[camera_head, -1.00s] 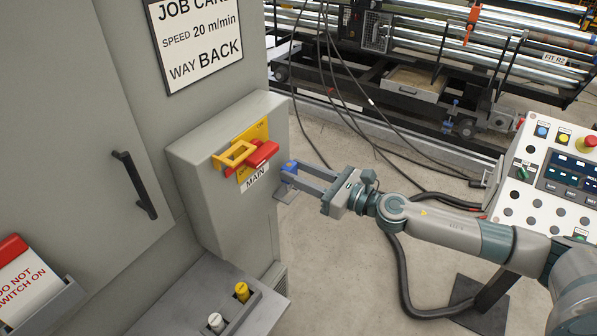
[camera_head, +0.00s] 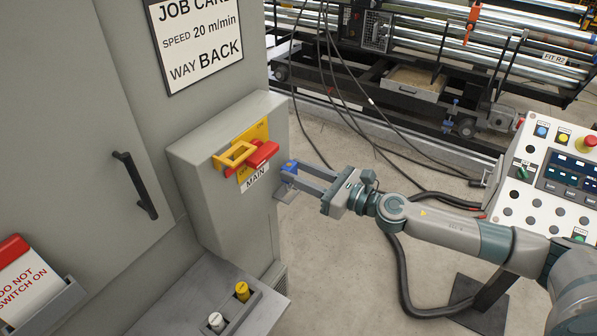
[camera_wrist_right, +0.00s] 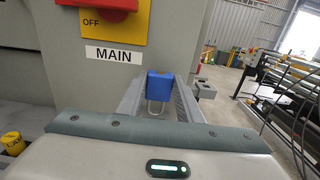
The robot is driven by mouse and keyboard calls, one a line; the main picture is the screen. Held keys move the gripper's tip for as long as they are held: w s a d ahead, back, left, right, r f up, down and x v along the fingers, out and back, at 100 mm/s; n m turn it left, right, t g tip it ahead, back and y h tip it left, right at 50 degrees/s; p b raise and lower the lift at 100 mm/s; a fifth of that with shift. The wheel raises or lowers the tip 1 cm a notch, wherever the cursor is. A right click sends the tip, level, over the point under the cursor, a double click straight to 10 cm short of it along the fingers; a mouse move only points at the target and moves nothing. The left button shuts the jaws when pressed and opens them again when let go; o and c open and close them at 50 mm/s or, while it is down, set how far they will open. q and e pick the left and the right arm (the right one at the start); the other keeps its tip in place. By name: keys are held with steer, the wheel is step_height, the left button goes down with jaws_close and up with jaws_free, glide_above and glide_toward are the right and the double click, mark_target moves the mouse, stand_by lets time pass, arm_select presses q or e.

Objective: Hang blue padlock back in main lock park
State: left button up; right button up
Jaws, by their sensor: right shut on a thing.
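The blue padlock (camera_head: 289,166) is between the fingertips of my right gripper (camera_head: 291,175), which is shut on it. In the right wrist view the padlock (camera_wrist_right: 159,84) shows its blue body away from the wrist and its metal shackle towards it. My left gripper is not in view.
The box front carries a red handle (camera_head: 263,153) and a yellow hasp (camera_head: 236,154). A control console (camera_head: 540,185) stands right. Black cables hang behind my arm.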

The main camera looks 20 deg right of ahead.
stand_by(0.4)
steer(key=shift+f+b, duration=2.15)
steer(key=shift+f, duration=0.45)
steer(key=o, duration=1.3)
